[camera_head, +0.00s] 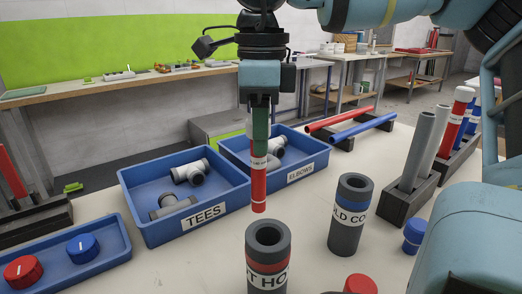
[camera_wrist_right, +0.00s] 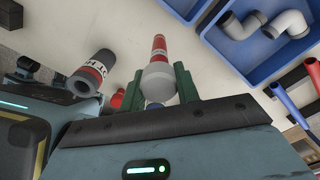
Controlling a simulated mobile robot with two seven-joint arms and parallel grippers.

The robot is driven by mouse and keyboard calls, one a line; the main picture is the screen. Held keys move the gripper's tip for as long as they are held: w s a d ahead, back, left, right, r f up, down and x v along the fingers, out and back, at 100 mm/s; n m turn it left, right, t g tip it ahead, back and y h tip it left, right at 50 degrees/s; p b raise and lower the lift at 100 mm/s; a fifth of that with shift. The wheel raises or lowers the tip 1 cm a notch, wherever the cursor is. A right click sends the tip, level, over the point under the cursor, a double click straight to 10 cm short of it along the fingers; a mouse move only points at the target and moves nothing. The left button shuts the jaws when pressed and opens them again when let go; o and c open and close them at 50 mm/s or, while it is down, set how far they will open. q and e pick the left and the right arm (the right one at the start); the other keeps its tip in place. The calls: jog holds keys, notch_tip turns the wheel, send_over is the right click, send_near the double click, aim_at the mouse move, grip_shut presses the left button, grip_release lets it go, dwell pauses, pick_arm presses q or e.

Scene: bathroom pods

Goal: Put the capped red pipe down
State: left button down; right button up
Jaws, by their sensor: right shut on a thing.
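My right gripper (camera_head: 260,138) is shut on the upper part of a red pipe (camera_head: 259,188), which hangs upright with white markings. In the right wrist view the red pipe (camera_wrist_right: 159,47) shows beyond a pale rounded cap (camera_wrist_right: 158,82) between the fingers (camera_wrist_right: 168,90). In the head view the fingers mostly hide the cap. The pipe's lower end appears just above and behind a dark grey socket with a red band (camera_head: 267,266), apart from it. A similar socket with a blue band (camera_head: 350,212) stands to its right. My left gripper is not in view.
Blue bins of tees (camera_head: 142,190) and elbows (camera_head: 322,153) stand behind. A tray (camera_head: 108,262) with red and blue caps is at left. At right, a dark rack (camera_head: 398,204) holds grey pipes. A blue cap (camera_head: 415,235) and a red cap (camera_head: 360,284) stand near the sockets.

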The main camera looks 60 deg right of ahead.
jog(key=shift+f+b, duration=0.35)
jog(key=shift+f, duration=1.45)
jog(key=o, duration=0.6)
jog(key=shift+f, duration=0.1)
jog(key=o, duration=0.5)
notch_tip(320, 180, up, 11)
jog(key=p, duration=0.2)
jog(key=shift+r+p, duration=0.2)
jog(key=shift+p, duration=0.1)
jog(key=shift+r, duration=0.5)
